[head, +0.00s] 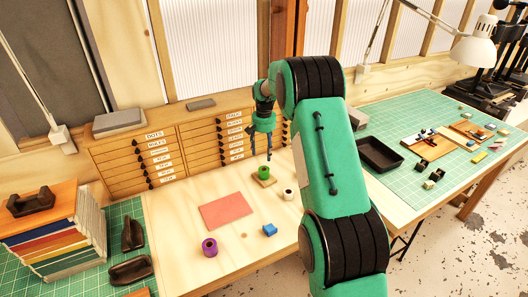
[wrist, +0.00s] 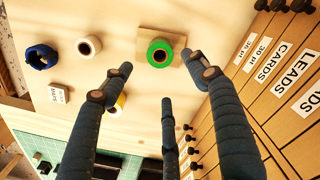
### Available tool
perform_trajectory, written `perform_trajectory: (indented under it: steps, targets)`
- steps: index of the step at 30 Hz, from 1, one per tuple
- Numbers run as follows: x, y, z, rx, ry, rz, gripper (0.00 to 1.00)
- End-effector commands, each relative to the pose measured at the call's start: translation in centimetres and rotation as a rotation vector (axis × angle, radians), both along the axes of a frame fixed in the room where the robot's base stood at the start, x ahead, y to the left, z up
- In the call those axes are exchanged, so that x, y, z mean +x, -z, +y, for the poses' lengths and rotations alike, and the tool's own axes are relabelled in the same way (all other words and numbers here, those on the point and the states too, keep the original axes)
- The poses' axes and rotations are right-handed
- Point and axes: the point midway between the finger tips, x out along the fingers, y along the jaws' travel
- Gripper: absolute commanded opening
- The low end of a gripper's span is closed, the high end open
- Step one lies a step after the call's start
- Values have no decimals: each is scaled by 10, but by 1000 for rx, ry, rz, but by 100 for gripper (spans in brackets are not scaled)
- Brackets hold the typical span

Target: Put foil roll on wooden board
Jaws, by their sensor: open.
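A green foil roll (head: 264,171) rests on a small wooden board (head: 267,182) on the light wooden bench. My gripper (head: 260,156) is above the bench, just over and slightly left of the roll in the head view. In the wrist view its fingers (wrist: 166,82) are spread and empty, with the roll beyond the tips and apart from them. A white roll (head: 288,194) and a purple roll (head: 209,247) stand elsewhere on the bench.
A pink mat (head: 227,211) and a blue object (head: 270,230) lie on the bench. Labelled drawers (head: 152,160) line the back, close to my fingers in the wrist view. A black tray (head: 380,154) sits on the green cutting mat at right. A yellowish roll (wrist: 121,102) is partly hidden behind a finger.

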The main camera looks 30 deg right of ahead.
Motion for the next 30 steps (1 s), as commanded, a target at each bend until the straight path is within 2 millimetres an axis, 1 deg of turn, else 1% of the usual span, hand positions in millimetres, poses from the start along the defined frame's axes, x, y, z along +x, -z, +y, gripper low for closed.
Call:
perform_trajectory:
  steps: [8, 11, 14, 17, 20, 24, 30]
  targets:
    - [-1, -3, 1, -1, -2, -2, 59]
    - [-3, -10, 5, -2, -6, -7, 59]
    - [-9, -24, 11, -5, -16, -17, 59]
    - [-17, -45, 21, -9, -32, -30, 59]
    - [-30, -69, 34, -15, -51, -48, 59]
    - [-52, -106, 54, -23, -80, -76, 59]
    - [-90, -154, 83, -34, -126, -115, 59]
